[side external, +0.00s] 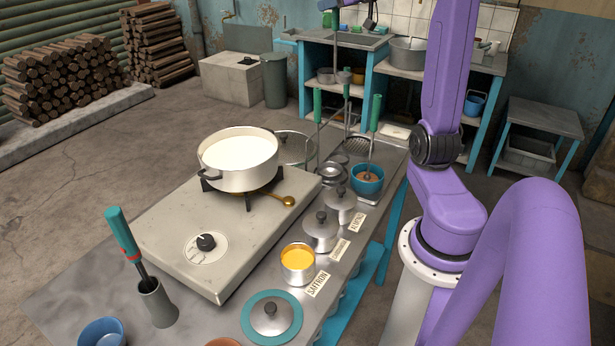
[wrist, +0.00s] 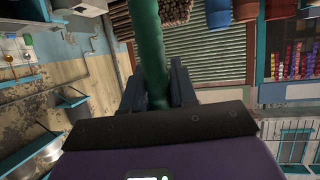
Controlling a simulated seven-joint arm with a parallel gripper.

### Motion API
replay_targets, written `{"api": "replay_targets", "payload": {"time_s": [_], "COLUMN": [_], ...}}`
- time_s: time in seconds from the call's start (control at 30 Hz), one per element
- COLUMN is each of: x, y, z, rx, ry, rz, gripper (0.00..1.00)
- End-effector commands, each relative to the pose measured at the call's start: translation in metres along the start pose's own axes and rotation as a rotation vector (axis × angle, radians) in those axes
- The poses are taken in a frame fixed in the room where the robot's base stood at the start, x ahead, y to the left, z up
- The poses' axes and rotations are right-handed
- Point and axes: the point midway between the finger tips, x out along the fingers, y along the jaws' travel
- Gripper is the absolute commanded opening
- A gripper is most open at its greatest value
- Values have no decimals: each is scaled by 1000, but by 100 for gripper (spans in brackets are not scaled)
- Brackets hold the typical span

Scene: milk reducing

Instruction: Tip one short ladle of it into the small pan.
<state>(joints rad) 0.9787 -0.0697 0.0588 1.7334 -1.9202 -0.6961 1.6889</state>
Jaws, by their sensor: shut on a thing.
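The milk pot (side external: 240,160), wide and pale with dark handles, sits on a burner and holds white milk. In the wrist view, my gripper (wrist: 158,92) is shut on the green handle (wrist: 150,45) of a utensil. In the side view my gripper is at the top edge, largely cut off, beyond the pot and above the bench's far end. A thin metal shaft (side external: 336,45) hangs there; I cannot clearly make out a ladle bowl or its contents. I cannot tell which vessel is the small pan; a small metal dish (side external: 330,172) stands right of the stove.
A blue bowl (side external: 368,182) with brown contents, lidded canisters (side external: 321,232) and an open saffron tin (side external: 298,262) line the right edge. Upright green-handled tools (side external: 375,112) stand at the far end. A green-handled tool (side external: 122,232) stands in a holder at front left.

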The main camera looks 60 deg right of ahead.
Motion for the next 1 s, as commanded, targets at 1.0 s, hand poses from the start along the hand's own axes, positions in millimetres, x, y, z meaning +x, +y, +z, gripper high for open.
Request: {"api": "replay_targets", "payload": {"time_s": [1.0], "x": [-6], "y": [-113], "z": [-45], "rx": [-135], "ry": [2], "rz": [-329], "gripper": [0]}}
